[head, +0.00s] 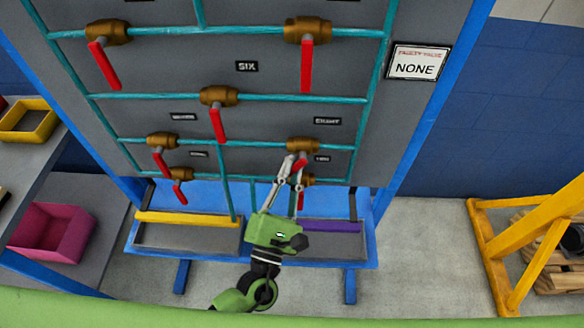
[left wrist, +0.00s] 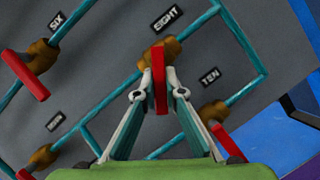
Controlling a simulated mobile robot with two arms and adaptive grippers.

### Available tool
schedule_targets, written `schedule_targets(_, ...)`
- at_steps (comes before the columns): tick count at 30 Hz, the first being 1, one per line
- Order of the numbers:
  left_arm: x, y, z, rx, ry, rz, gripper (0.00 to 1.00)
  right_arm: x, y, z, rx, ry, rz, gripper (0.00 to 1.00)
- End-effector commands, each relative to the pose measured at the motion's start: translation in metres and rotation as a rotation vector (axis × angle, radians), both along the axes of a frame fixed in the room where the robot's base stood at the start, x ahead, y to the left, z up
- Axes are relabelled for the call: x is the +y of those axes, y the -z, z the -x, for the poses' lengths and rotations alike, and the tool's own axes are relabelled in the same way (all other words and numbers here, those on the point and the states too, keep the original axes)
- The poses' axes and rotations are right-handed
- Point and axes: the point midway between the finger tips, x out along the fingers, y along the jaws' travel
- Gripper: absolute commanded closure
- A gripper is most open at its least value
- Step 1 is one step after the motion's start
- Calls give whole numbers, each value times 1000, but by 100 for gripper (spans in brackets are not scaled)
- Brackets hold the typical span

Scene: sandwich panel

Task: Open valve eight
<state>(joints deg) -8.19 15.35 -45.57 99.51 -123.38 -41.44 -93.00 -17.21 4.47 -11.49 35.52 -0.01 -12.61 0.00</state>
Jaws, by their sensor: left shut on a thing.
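Valve eight has a brass body (head: 303,145) on a teal pipe of the grey panel, just below its EIGHT label (head: 327,121). In the left wrist view, its red handle (left wrist: 159,82) points down from the brass body (left wrist: 158,54), beneath the EIGHT label (left wrist: 166,19). My left gripper (head: 294,163) reaches up to the panel from below. Its two fingers (left wrist: 159,78) are shut on the red handle, one on each side. In the head view the fingers partly hide the handle and the valve below. My right gripper is not in view.
The valve by the TEN label (left wrist: 210,76) is close below right, its red handle (left wrist: 228,142) near my fingers. Valve six (head: 219,96) is up left. Trays with a yellow (head: 188,218) and a purple edge (head: 332,227) stand below the panel. A NONE sign (head: 419,62) hangs right.

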Motion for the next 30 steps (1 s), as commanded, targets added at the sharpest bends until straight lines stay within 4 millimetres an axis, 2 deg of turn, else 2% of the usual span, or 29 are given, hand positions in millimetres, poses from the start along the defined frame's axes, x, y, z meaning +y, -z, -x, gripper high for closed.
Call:
schedule_targets(2,0,0,0,0,0,0,100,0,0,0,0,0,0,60)
schedule_targets(3,0,0,0,0,0,1,80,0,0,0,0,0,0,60)
schedule_targets(4,0,0,0,0,0,1,72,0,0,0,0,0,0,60)
schedule_targets(17,1,3,6,1,2,-1,72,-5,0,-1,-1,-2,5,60)
schedule_targets(20,4,7,19,2,1,-2,72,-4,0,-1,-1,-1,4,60)
schedule_targets(30,20,30,84,4,2,-2,72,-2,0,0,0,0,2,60)
